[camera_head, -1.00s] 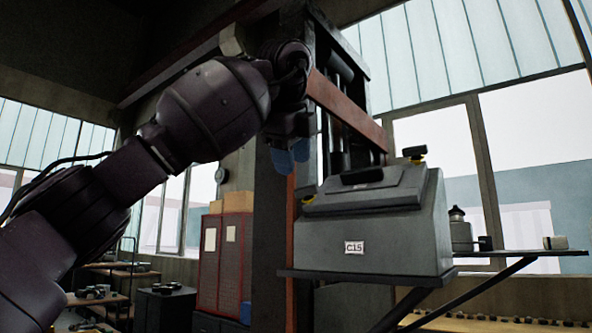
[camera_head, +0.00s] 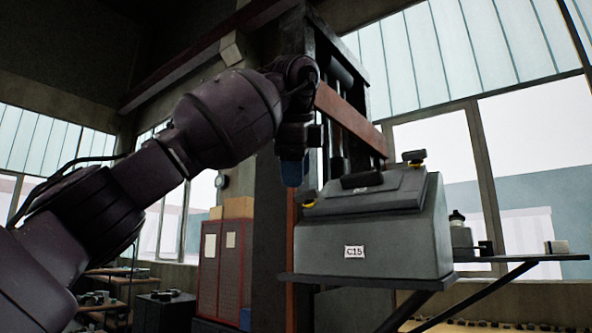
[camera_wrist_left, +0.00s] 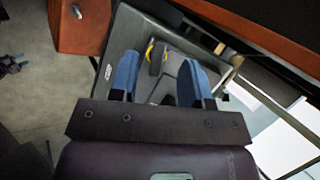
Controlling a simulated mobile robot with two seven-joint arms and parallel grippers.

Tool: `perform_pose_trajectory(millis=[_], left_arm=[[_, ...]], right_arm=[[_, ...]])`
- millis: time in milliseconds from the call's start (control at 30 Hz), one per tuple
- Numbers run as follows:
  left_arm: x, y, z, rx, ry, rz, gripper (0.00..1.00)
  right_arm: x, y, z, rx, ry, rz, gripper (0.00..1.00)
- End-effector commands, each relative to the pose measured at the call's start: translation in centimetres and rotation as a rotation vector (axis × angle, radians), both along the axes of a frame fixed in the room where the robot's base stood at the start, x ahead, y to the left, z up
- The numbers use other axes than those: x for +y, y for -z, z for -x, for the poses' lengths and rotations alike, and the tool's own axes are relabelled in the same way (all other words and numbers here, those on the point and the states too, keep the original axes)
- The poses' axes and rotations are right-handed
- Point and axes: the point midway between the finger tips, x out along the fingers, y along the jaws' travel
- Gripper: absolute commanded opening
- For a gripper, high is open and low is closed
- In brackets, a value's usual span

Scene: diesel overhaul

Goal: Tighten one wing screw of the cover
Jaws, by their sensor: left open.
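A grey box labelled C15 (camera_head: 375,245) stands on a dark shelf, with a sloped cover (camera_head: 372,193) and a black handle on top. One wing screw (camera_head: 309,203), yellow and black, sits at the cover's left edge; another (camera_head: 414,157) is at its upper right. My left gripper (camera_head: 292,173), with blue fingertips, is above and slightly left of the left screw, apart from it. In the left wrist view the open fingers (camera_wrist_left: 163,75) show on either side of the yellow and black wing screw (camera_wrist_left: 152,54), with nothing held. My right gripper is not in view.
The shelf (camera_head: 515,257) extends right of the box, carrying a bottle (camera_head: 460,232) and small items. A dark press frame with a red-brown beam (camera_head: 345,115) stands close behind the gripper. A red cabinet (camera_head: 220,265) is at the back left.

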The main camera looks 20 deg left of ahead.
Motion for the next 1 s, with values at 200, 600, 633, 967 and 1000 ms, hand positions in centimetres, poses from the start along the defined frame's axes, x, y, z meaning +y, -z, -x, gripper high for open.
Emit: perform_pose_trajectory(millis=[200,600,633,967,1000], left_arm=[[0.0,0.0,0.0,0.0,0.0,0.0,0.44],[-0.2,0.9,-0.6,0.0,0.001,-0.001,0.44],[-0.2,1.0,-0.7,0.0,0.0,-0.001,0.44],[-0.4,1.8,-1.3,0.001,0.0,-0.001,0.44],[-0.5,1.9,-1.3,0.001,0.0,-0.001,0.44]], right_arm=[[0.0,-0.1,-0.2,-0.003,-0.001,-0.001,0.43],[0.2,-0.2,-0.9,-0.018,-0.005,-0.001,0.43],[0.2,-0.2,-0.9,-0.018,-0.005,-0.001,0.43],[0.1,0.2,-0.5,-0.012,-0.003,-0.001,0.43],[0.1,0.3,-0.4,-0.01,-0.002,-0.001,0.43]])
